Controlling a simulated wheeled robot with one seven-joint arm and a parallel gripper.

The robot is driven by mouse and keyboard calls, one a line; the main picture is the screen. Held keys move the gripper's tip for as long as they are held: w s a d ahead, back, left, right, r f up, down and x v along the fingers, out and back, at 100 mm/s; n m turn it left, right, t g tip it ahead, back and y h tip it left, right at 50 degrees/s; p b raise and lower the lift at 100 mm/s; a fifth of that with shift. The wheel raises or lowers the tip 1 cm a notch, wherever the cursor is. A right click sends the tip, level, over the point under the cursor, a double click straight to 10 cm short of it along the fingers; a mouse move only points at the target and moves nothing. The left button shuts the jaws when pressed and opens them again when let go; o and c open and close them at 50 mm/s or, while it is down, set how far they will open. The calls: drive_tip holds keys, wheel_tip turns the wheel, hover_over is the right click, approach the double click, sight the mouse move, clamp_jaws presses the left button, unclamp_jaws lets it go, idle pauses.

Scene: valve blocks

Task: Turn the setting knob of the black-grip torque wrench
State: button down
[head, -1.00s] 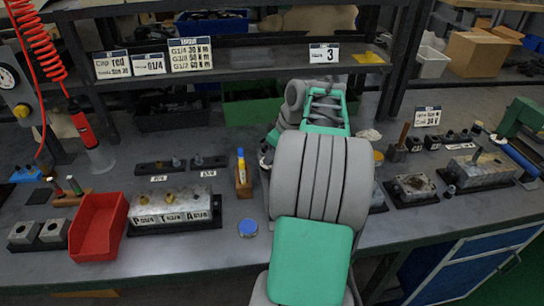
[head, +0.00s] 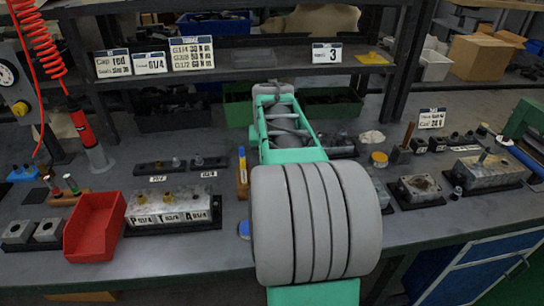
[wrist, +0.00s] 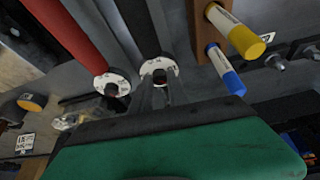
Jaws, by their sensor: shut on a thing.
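The black-grip torque wrench (wrist: 143,24) lies in the upper middle of the wrist view. Its end has a white dial ring with a dark setting knob (wrist: 159,76) at the centre. My gripper (wrist: 158,94) is at this end, its narrow dark fingers shut on the knob; the contact itself is small and partly hidden. A second wrench with a red grip (wrist: 68,24) lies beside it on the left, with a similar white ring and dark knob (wrist: 111,88). In the head view, my arm hides the fingers and both wrenches.
A wooden block (wrist: 203,45) holding a yellow marker (wrist: 236,32) and a blue marker (wrist: 226,72) stands close on the right of the wrench. A red bin (head: 93,228) and valve blocks (head: 170,205) sit left of my arm. More blocks (head: 418,188) stand to the right.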

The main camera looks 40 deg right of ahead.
drive_tip(key=m, duration=0.1)
drive_tip(key=m+g+h+p, duration=0.1)
drive_tip(key=m, duration=0.1)
drive_tip(key=shift+w+a+r+m, duration=0.15)
drive_tip(key=shift+m, duration=0.15)
drive_tip(key=shift+w+m+g+h+p, duration=0.15)
drive_tip(key=shift+m+g+p, duration=0.3)
drive_tip(key=shift+m, duration=0.55)
drive_tip(key=shift+m+g+h+p, duration=0.15)
drive_tip(key=shift+m+g+p, duration=0.25)
drive_tip(key=shift+m, duration=0.6)
drive_tip(key=c, duration=1.6)
unclamp_jaws()
drive_tip(key=shift+o, duration=0.2)
drive_tip(key=p+v, duration=0.1)
drive_tip(key=v, duration=0.6)
drive_tip(key=shift+r, duration=0.3)
drive_tip(key=shift+a, duration=0.15)
